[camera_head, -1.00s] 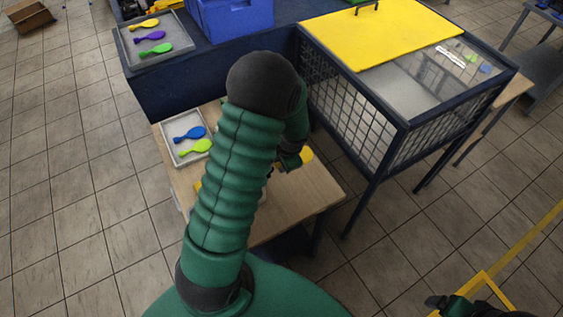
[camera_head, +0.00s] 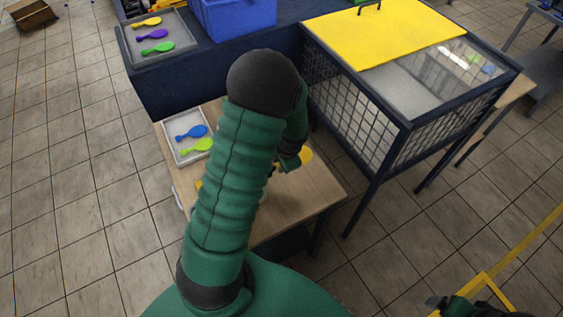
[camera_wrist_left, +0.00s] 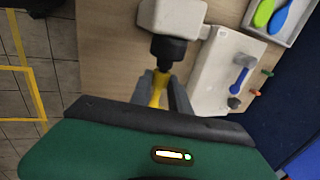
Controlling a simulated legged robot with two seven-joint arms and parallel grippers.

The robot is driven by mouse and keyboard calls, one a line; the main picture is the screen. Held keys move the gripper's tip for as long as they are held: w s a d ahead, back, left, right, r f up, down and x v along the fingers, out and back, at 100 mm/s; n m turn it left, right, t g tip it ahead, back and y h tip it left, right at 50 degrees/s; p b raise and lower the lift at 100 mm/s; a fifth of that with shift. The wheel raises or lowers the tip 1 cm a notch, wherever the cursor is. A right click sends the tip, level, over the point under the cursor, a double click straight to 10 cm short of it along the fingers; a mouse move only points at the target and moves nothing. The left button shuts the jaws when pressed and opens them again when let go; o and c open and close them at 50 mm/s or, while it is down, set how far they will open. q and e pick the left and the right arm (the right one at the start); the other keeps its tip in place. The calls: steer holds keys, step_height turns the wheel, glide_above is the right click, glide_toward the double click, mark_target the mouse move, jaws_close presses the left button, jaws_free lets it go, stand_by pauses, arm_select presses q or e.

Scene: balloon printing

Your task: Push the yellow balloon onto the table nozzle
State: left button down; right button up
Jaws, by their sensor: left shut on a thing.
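In the left wrist view my left gripper (camera_wrist_left: 164,95) is shut on the yellow balloon (camera_wrist_left: 160,88), with a finger on each side of it. The balloon's narrow end points at the black table nozzle (camera_wrist_left: 168,50), which sticks out of a pale grey block (camera_wrist_left: 172,17). The end looks to be at the nozzle's tip; I cannot tell whether it is around it or only touching. In the head view my left arm hides the nozzle and most of the gripper; a yellow patch (camera_head: 305,156) shows beside the hand. My right gripper (camera_head: 438,302) is at the lower right, its jaws unclear.
A pale box with a blue lever (camera_wrist_left: 238,80) stands beside the nozzle. A tray (camera_head: 172,150) with a blue and a green balloon lies on the wooden table (camera_head: 320,195). A mesh cage with a yellow lid (camera_head: 375,35) stands close on the right.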

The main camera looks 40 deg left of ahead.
arm_select(q)
steer(key=shift+s+a, duration=0.1)
steer(key=shift+s, duration=0.2)
stand_by(0.4)
steer(key=c, duration=1.1)
jaws_free()
steer(key=shift+c, duration=0.2)
steer(key=shift+r, duration=0.15)
steer(key=p+v, duration=0.6)
steer(key=v, duration=0.2)
steer(key=shift+d+r+p, duration=0.2)
steer(key=shift+r+p, duration=0.2)
